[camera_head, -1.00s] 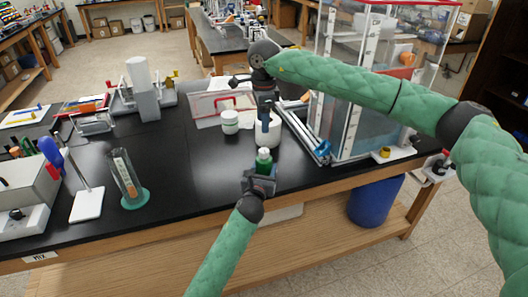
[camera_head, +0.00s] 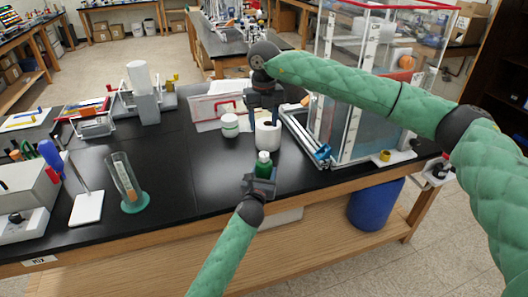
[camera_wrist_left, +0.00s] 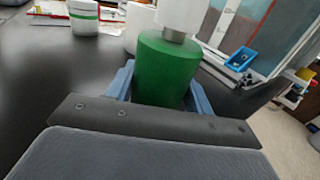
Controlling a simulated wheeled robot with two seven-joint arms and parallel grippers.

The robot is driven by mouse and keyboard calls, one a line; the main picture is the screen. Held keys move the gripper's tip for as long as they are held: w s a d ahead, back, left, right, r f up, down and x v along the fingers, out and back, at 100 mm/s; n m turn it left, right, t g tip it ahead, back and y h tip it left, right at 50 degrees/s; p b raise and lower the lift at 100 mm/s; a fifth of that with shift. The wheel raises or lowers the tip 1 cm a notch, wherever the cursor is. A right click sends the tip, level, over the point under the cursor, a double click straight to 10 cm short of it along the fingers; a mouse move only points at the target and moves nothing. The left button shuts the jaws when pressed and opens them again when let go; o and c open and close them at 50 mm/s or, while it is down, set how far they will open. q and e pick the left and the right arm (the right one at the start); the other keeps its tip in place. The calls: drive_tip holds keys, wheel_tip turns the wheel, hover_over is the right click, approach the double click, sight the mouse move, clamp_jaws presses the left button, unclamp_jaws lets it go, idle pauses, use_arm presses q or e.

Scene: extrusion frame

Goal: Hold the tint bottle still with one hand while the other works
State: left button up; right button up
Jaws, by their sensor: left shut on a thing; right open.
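The tint bottle (camera_head: 264,170) is green with a white top and stands upright near the front edge of the black bench. My left gripper (camera_head: 260,184) is shut on it from the front. In the left wrist view the green bottle body (camera_wrist_left: 166,68) sits between the blue fingers, with a silvery neck and a white part above it; its base is hidden. My right gripper (camera_head: 266,108) is open and empty, fingers pointing down, behind and above the bottle. It is near the top of a white cylinder (camera_head: 268,137); I cannot tell whether they touch.
A white jar with a green band (camera_head: 230,126) stands left of the white cylinder. A clear framed tank (camera_head: 365,125) stands on the right with a blue clamp (camera_head: 323,152) at its corner. A tube on a green base (camera_head: 135,203) is at left. Bench between is clear.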

sight(264, 154)
wheel_tip(264, 154, down, 12)
drive_tip(key=m, duration=0.9)
drive_tip(key=shift+d+m, duration=0.1)
drive_tip(key=shift+m, duration=0.2)
drive_tip(key=c, duration=1)
